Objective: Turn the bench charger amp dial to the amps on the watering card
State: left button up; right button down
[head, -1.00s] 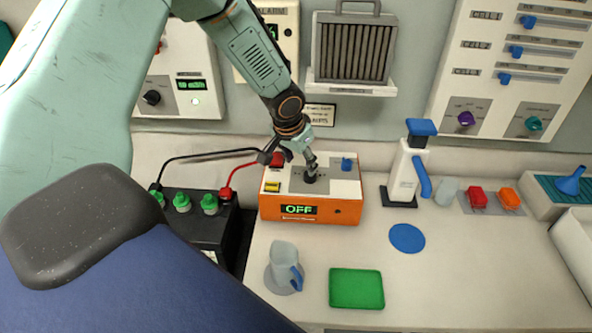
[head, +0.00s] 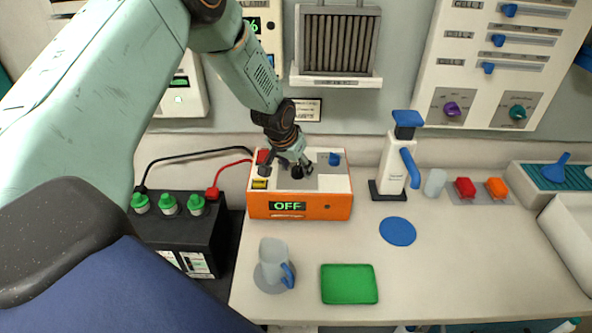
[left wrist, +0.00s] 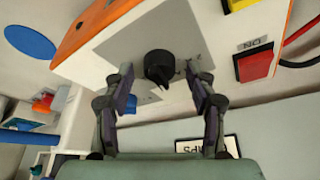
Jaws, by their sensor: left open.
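The bench charger (head: 300,205) is an orange box with a pale top, standing at the back left of the bench; its display reads OFF. Its black amp dial (head: 297,172) sits on a grey plate on the top. My left gripper (head: 296,167) is over the plate from behind. In the left wrist view the dial (left wrist: 158,66) shows between the two open fingers of my left gripper (left wrist: 162,85), apart from both. The dial markings are too small to read. No watering card can be made out. My right gripper is out of view.
A black battery (head: 185,230) with green caps stands left, joined to the charger by black and red cables. A jug (head: 272,258), green tray (head: 349,284), blue disc (head: 398,231) and white dispenser (head: 396,165) stand on the bench. The bench's front right is clear.

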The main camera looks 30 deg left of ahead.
pick_arm(q)
jog(key=shift+w+f, duration=0.25)
jog(key=shift+c, duration=0.4)
